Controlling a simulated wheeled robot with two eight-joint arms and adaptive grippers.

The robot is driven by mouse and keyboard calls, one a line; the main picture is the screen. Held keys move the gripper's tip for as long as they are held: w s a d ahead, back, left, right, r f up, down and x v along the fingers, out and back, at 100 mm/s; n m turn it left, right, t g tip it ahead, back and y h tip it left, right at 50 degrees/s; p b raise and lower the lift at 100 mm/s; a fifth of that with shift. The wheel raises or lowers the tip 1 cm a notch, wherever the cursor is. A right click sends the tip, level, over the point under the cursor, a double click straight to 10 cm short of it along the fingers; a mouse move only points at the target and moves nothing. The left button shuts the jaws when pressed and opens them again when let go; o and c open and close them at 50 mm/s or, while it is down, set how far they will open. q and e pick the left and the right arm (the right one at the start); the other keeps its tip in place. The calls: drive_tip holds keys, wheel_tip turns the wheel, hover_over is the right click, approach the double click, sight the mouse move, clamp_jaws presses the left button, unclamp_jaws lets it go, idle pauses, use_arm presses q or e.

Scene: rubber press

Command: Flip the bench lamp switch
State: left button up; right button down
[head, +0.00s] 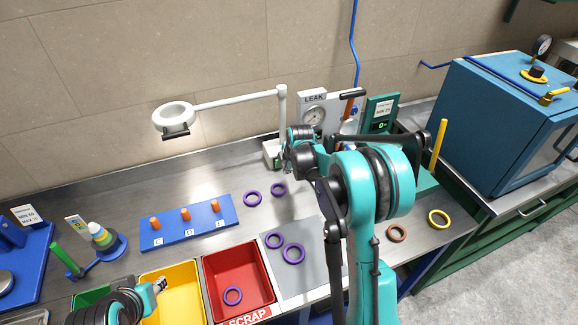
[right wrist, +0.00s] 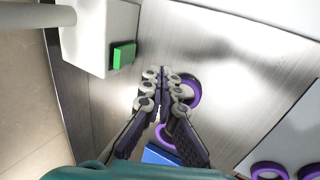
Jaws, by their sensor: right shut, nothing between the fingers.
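The bench lamp has a white ring head (head: 173,117) on a long arm and a post that rises from a white base (head: 270,150) near the wall. In the right wrist view the base (right wrist: 100,35) carries a green switch (right wrist: 124,55) on its side. My right gripper (right wrist: 162,76) is shut and empty, its fingertips to the right of the switch and apart from it in the picture. In the head view my right gripper (head: 286,160) is beside the lamp base, partly hidden by my arm. My left gripper (head: 160,284) is low at the left, over the yellow bin; its jaws are too small to judge.
Purple rings (head: 252,198) lie on the steel bench near the lamp, others on a grey mat (head: 305,290). A blue block with orange pegs (head: 185,232), a red scrap bin (head: 222,258) and a yellow bin (head: 186,300) stand left of the mat. A leak gauge (head: 313,115) stands behind my right arm.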

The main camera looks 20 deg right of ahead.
drive_tip(key=shift+x, duration=1.15)
drive_tip(key=shift+w+r, duration=0.2)
drive_tip(key=shift+w, duration=1)
drive_tip(key=shift+w+r+b, duration=0.15)
drive_tip(key=shift+w+b, duration=0.2)
drive_tip(key=shift+w, duration=0.35)
drive_tip(key=shift+r, duration=0.1)
drive_tip(key=shift+w+r+g+p, duration=0.25)
drive_tip(key=shift+w+g+p, duration=0.25)
drive_tip(key=shift+w, duration=0.05)
drive_tip(key=shift+f, duration=0.15)
